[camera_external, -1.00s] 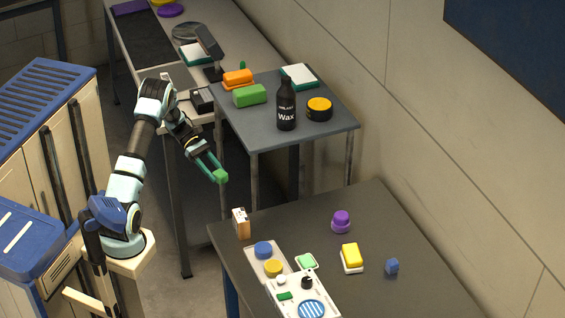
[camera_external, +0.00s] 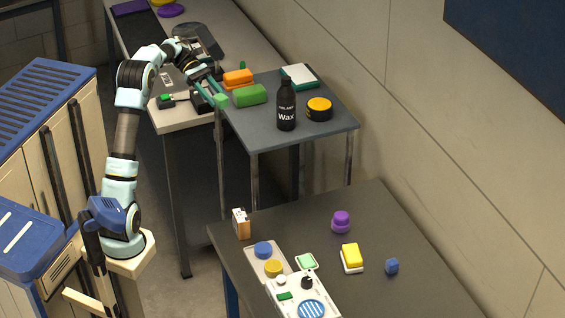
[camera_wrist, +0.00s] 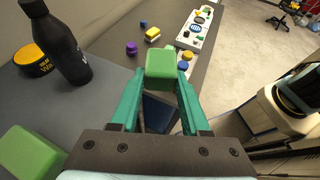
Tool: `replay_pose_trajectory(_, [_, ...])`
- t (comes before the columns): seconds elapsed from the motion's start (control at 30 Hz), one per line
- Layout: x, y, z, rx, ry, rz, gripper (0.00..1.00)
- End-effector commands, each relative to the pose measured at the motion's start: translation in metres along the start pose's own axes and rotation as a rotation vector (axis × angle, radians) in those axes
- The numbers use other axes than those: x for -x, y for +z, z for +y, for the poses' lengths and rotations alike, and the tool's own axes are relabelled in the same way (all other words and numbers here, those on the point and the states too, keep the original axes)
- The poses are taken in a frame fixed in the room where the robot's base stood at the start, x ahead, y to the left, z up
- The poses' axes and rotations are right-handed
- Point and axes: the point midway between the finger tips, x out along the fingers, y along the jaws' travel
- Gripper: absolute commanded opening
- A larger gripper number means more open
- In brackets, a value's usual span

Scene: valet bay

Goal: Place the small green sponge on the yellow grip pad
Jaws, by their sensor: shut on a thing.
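My gripper (camera_external: 219,98) is shut on the small green sponge (camera_external: 221,101), held by the left edge of the grey side table in the external view. In the wrist view the sponge (camera_wrist: 161,62) sits between the green fingertips of my gripper (camera_wrist: 161,80). A flat yellow pad (camera_external: 161,2) lies on the far bench at the top edge, partly cut off, beside a purple disc (camera_external: 171,10). I cannot tell for certain that it is the yellow grip pad. It is well apart from my gripper.
The grey side table (camera_external: 310,145) bears a larger green block (camera_external: 250,95), an orange block (camera_external: 238,77), a black wax bottle (camera_external: 286,105) and a yellow-lidded tin (camera_external: 319,109). A dark near table (camera_external: 370,215) holds a yellow-and-white block (camera_external: 351,257) and a tray.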

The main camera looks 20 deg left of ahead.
Motion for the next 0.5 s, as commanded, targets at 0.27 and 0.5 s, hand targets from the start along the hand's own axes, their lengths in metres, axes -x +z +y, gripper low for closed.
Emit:
replay_pose_trajectory(0.27, [-0.061,0.020,0.037,-0.030,-0.060,0.000,0.00])
replay_pose_trajectory(0.5, [-0.157,0.059,0.075,-0.067,-0.137,0.000,0.00])
